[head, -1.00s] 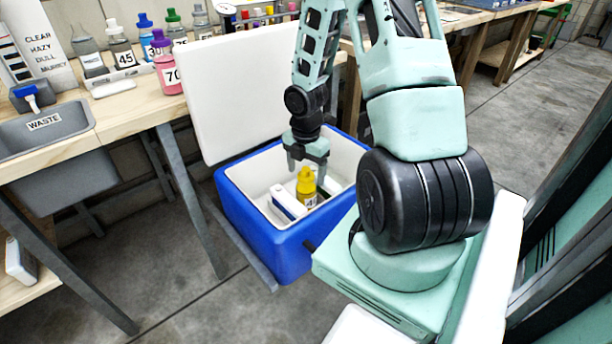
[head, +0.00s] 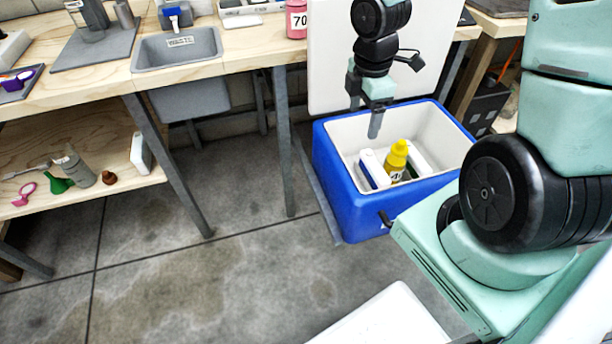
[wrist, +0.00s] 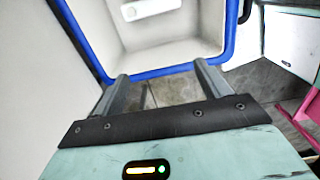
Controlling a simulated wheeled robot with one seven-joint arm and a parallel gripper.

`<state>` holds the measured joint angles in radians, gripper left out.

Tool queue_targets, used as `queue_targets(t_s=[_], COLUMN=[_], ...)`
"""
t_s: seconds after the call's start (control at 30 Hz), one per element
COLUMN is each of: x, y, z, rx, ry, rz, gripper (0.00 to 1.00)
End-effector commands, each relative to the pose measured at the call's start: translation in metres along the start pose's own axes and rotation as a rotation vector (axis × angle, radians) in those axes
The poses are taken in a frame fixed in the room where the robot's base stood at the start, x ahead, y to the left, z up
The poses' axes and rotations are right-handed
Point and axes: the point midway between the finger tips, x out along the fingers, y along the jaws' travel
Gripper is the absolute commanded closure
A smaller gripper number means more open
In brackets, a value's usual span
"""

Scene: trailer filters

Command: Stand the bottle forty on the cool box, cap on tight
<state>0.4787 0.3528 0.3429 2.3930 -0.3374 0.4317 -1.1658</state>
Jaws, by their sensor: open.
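The bottle (head: 396,169) has a yellow cap and a label whose first digit reads 4; the rest is hidden. It stands upright inside the blue cool box (head: 347,196), between two white packs. The yellow cap (head: 398,152) sits on it; how tight cannot be seen. The box's white lid (head: 330,70) is raised at the back. My gripper (head: 366,114) is open and empty, pointing down above the box's back left, apart from the bottle. In the wrist view, its spread fingers (wrist: 164,85) have nothing between them, and the bottle is out of view.
White packs (head: 374,168) flank the bottle; one pack (wrist: 150,9) shows in the wrist view. A workbench (head: 240,58) with a grey waste sink (head: 178,52) and a pink bottle marked 70 (head: 297,20) runs behind. The floor in front is clear.

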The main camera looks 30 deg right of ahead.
Motion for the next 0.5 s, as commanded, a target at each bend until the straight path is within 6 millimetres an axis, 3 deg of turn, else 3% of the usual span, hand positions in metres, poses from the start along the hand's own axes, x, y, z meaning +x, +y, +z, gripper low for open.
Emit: queue_targets(t_s=[0.03, 0.2, 0.33, 0.5], x=[-0.014, -0.048, -0.07, -0.089], y=[-0.01, -0.06, -0.113, -0.176], z=[-0.03, -0.109, -0.154, -0.185], rx=[0.037, 0.24, 0.387, 0.544], ry=[-0.002, 0.012, 0.033, 0.055], rz=[0.01, 0.014, 0.008, -0.018], gripper=[0.24, 0.24, 0.24, 0.24])
